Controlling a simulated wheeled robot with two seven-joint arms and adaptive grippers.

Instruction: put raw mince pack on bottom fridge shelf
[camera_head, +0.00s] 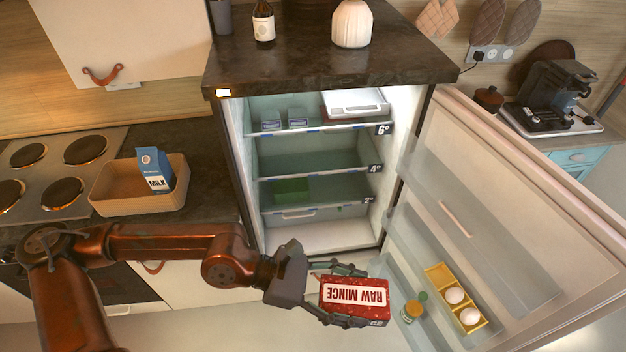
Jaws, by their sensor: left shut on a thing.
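The raw mince pack (354,309), red with a white label that reads upside down, is between the fingers of my left gripper (345,296). The gripper is shut on it and holds it in front of the fridge's lower part. The fridge (240,170) stands open, with its door (500,220) swung out to the right. Its shelves carry the tags 6°, 4° and 2°. The lowest tagged shelf (330,205) is at 2°, with a drawer-like bin under it and a bare floor (320,236) below. My right gripper is not in view.
A green box (291,190) sits inside at the left, above the 2° shelf. The open door holds eggs (454,295) and a small jar (411,311). A tan tray (110,196) with a milk carton (154,169) stands on the left counter.

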